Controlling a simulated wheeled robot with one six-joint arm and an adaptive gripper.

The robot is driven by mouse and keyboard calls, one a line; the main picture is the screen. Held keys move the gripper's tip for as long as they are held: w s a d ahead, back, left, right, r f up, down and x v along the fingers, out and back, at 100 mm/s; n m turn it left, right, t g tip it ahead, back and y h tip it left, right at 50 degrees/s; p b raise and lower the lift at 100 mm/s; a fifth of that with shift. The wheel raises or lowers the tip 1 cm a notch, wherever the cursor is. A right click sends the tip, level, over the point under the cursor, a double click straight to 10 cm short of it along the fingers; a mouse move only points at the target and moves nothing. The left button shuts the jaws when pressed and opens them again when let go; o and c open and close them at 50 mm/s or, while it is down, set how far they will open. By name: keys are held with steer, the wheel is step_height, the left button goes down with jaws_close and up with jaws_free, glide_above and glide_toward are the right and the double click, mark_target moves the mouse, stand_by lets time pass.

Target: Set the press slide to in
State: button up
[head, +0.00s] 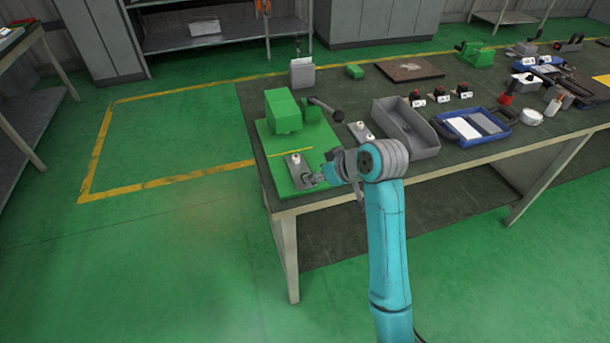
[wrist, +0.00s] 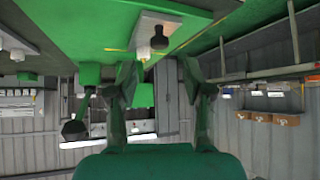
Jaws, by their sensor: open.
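The green press (head: 283,110) stands on a green base plate at the near left corner of the table. A grey slide plate (head: 298,170) with a small white nub lies on the front of that base. My gripper (head: 318,179) is low at the plate's right side, partly hidden by my wrist. In the wrist view, which looks upside down, my gripper (wrist: 160,78) is open with nothing between the fingers. A grey plate (wrist: 150,32) with a white nub and a dark round knob (wrist: 185,36) shows above the fingers there. Contact with the knob cannot be told.
A lever with a dark knob (head: 337,115) stands out right of the press. A second small plate with a white nub (head: 362,133) and a grey bin (head: 405,130) lie to the right. A blue tray (head: 475,125) is farther right. The floor left of the table is clear.

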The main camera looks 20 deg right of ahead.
mark_target(300, 167)
steer(key=x, duration=0.7)
steer(key=shift+w+f, duration=0.25)
steer(key=shift+w, duration=0.05)
jaws_close()
